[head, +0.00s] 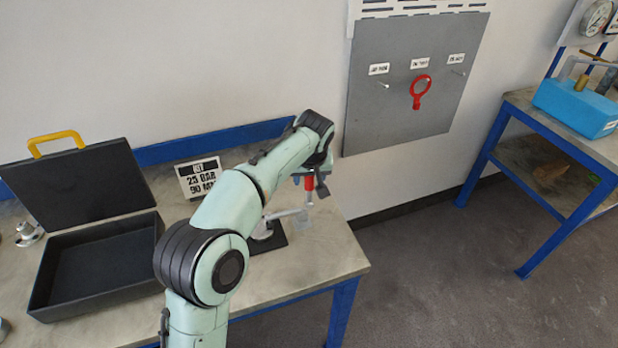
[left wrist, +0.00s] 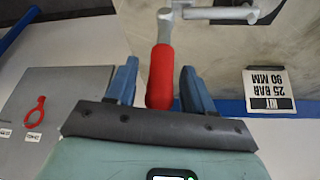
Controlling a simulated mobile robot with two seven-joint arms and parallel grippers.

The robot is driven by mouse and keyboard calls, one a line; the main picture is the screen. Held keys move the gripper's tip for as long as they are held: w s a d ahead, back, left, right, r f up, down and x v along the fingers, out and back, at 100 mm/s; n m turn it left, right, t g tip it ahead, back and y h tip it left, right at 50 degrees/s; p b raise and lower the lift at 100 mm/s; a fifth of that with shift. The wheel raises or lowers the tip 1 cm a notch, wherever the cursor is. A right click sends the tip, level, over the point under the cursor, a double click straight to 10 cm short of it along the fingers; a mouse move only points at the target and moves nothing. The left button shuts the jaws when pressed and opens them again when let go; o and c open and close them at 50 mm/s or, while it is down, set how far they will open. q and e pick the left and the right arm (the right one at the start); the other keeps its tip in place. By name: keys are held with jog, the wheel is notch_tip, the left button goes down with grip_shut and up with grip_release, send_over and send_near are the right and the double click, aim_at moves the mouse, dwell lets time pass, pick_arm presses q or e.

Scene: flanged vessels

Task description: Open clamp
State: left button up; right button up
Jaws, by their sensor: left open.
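The clamp has a grey metal lever (head: 283,214) with a red handle grip (head: 309,188). Its lower part stands near a black mat (head: 270,243) on the bench and is partly hidden by my arm. My left gripper (head: 313,178) is at the red grip. In the left wrist view, the left gripper (left wrist: 158,68) is open, with blue fingers on either side of the red grip (left wrist: 160,76). A gap shows beside the right finger; contact with the left finger is not clear. The grey lever (left wrist: 222,13) runs off to the right there. My right gripper is not seen.
An open black case (head: 60,270) with a yellow handle stands at left on the bench (head: 310,270). A "25 BAR 90 MM" sign (head: 200,177) stands behind my arm. A grey wall panel (head: 420,90) holds a red ring tool (head: 419,90). A blue box (head: 575,105) sits on another bench.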

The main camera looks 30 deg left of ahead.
pick_arm(q)
jog(key=shift+w+f, duration=0.1)
jog(key=shift+f, duration=0.2)
